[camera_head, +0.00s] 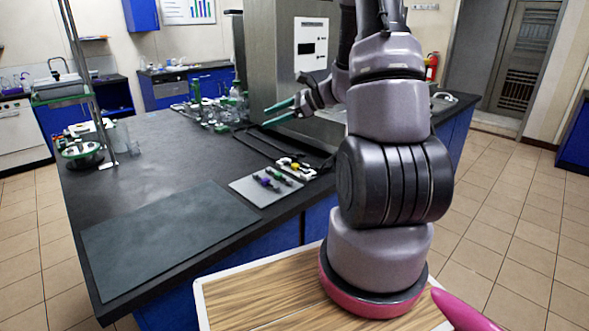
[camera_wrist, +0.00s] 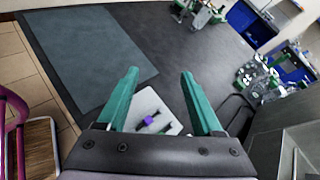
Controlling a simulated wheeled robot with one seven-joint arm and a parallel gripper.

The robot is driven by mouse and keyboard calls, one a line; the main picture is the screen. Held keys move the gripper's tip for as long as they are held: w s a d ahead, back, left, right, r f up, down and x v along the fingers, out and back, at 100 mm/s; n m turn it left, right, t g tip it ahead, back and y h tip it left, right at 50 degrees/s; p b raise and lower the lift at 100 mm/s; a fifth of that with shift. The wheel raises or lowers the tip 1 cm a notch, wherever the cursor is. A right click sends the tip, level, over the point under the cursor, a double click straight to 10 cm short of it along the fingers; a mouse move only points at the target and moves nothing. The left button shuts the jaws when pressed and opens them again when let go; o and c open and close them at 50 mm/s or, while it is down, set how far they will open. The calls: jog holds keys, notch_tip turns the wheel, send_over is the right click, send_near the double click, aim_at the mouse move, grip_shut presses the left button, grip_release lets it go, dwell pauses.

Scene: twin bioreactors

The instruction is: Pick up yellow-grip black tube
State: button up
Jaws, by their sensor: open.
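A pale tray (camera_head: 247,194) lies on the dark bench near its front edge and holds small black tubes with coloured grips. A purple-grip tube (camera_head: 266,183) and a green-grip tube (camera_head: 278,175) show there. A small yellow patch (camera_head: 294,166) shows at the tray's back right corner; I cannot tell whether it is the yellow-grip tube. My gripper (camera_head: 265,118) is open and empty, above the bench behind the tray. In the wrist view the teal fingers (camera_wrist: 160,73) stand apart, with the tray (camera_wrist: 146,99) and purple grip (camera_wrist: 148,121) between their bases. No yellow grip shows there.
A grey mat (camera_head: 165,240) lies left of the tray. Glassware (camera_head: 215,110) stands at the back of the bench, beside a large metal cabinet (camera_head: 262,55). A metal stand (camera_head: 95,120) is at the left. The bench middle is clear.

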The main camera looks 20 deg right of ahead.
jog(key=w+d+f+m+t+h, duration=0.1)
jog(key=w+d+f+m+t, duration=0.3)
jog(key=d+f, duration=0.4)
jog(key=m+t+h, duration=0.1)
jog(key=m+h, duration=0.4)
jog(key=m, duration=0.2)
send_near(297, 165)
jog(key=x, duration=0.3)
jog(key=shift+a+f, duration=0.15)
jog(key=shift+a, duration=0.15)
jog(key=shift+x, duration=2.95)
jog(key=shift+d, duration=0.15)
grip_shut()
